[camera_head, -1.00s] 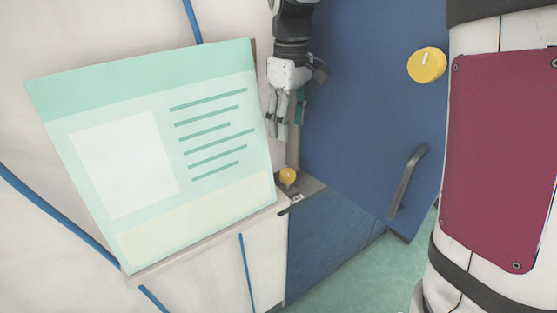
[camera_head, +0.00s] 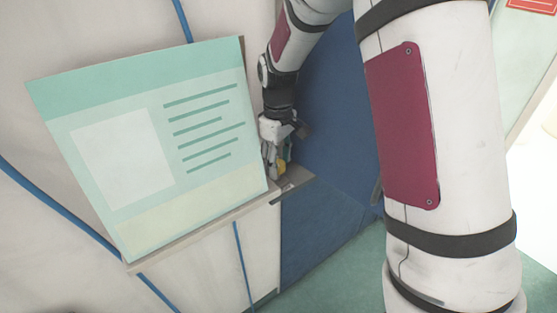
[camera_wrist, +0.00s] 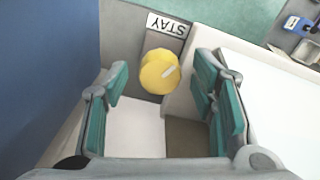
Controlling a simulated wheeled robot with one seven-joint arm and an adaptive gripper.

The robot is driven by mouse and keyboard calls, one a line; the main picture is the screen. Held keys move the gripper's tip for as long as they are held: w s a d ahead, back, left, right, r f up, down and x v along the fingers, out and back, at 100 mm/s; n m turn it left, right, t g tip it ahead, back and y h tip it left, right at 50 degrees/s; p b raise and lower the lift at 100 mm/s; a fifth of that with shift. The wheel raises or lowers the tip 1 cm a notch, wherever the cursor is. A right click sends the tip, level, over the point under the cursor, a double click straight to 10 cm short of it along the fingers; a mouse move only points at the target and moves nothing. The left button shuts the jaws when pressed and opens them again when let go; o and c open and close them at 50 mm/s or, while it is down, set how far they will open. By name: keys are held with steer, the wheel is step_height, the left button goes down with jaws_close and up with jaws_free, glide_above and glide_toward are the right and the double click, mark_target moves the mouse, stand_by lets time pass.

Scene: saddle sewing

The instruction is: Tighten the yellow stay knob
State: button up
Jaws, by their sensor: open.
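My gripper (camera_wrist: 161,80) is open, with one green-padded finger on each side of the knob's position. The knob lies between and slightly beyond the fingertips, and I cannot tell if either finger touches it.
A large pale green panel (camera_head: 150,150) with lines stands left of the gripper. A blue door (camera_head: 335,115) is close on the right. A pale ledge (camera_head: 200,230) runs below the panel. In the wrist view, a blue item (camera_wrist: 293,24) lies at the top right.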

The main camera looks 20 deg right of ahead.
steer(key=shift+c, duration=0.2)
steer(key=c, duration=1.1)
steer(key=shift+m, duration=0.3)
steer(key=m, duration=1.1)
steer(key=shift+p, duration=0.35)
steer(key=shift+m, duration=0.4)
steer(key=o, duration=1.1)
